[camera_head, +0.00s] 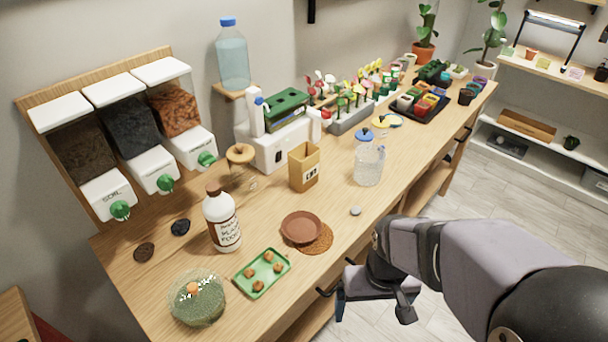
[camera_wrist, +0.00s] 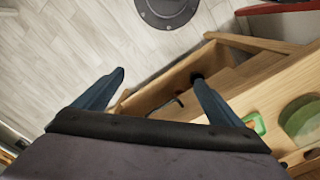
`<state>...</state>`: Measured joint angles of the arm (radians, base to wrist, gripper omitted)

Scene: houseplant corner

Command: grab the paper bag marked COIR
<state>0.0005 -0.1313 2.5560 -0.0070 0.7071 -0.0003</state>
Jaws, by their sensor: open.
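The brown paper bag (camera_head: 303,168) stands upright and open-topped on the wooden bench, near the middle of the head view. The bag does not show in the wrist view.
A glass jar (camera_head: 241,168) stands left of the bag, a clear pitcher (camera_head: 369,165) right of it, and a white machine (camera_head: 275,145) behind. A white bottle (camera_head: 221,222), terracotta saucer (camera_head: 302,228) and green tray (camera_head: 262,273) are nearer. Bare bench lies just before the bag.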

